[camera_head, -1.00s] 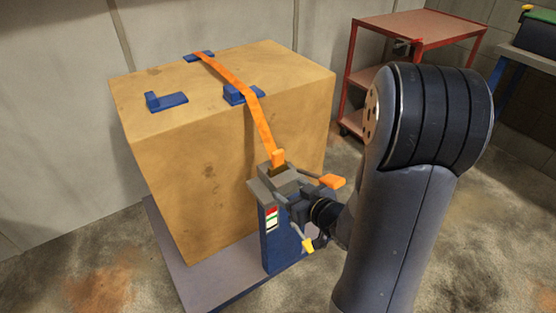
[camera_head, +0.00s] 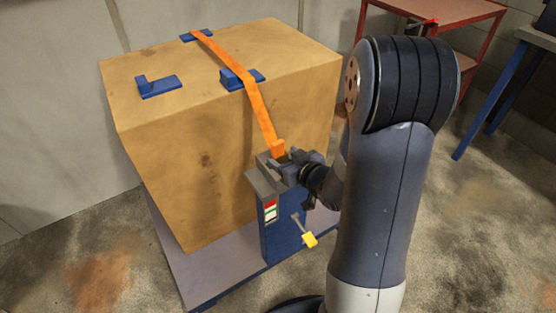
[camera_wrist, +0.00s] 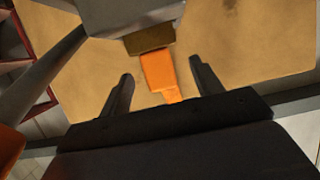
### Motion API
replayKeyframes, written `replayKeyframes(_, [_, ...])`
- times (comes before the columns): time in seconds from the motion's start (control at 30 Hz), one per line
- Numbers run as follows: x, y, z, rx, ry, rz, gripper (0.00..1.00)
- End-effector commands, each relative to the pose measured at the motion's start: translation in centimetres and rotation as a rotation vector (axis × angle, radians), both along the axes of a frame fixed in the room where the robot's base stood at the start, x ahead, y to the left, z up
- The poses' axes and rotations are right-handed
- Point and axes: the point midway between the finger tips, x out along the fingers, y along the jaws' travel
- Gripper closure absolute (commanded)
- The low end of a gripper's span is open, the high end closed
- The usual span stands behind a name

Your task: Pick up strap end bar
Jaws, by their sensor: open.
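An orange strap (camera_head: 244,82) runs over the top of the large tan crate and down its near right edge. Its orange end piece (camera_head: 277,147) hangs beside the blue post's grey top. In the wrist view the end piece (camera_wrist: 160,71) meets a brown bar (camera_wrist: 148,40), which appears to be the strap end bar, beside a grey block (camera_wrist: 130,14). My gripper (camera_head: 287,164) is at the strap end. In the wrist view its two open fingers (camera_wrist: 161,72) stand either side of the orange end piece, with visible gaps. The head view does not show whether they touch anything.
The tan crate (camera_head: 200,165) stands on a grey platform (camera_head: 180,255). The blue post (camera_head: 282,230) carries a yellow-ended lever (camera_head: 309,240). Blue brackets (camera_head: 158,86) sit on the crate. A red cart (camera_head: 450,28) stands behind. Floor is open at front left.

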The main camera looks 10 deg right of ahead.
Motion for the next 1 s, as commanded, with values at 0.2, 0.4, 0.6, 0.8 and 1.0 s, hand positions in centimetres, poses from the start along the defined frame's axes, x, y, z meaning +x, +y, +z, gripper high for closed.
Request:
replayKeyframes(0.2, [3.1, 0.6, -0.8, 0.000, 0.000, 0.002, 0.38])
replayKeyframes(0.4, [4.6, 1.0, -1.3, 0.000, 0.000, 0.000, 0.38])
replayKeyframes(0.6, [4.6, 1.0, -1.2, 0.000, 0.000, -0.001, 0.38])
replayKeyframes(0.8, [4.6, 1.0, -1.2, 0.000, 0.000, -0.001, 0.54])
replayKeyframes(1.0, [4.6, 1.0, -1.2, 0.000, 0.000, -0.001, 0.70])
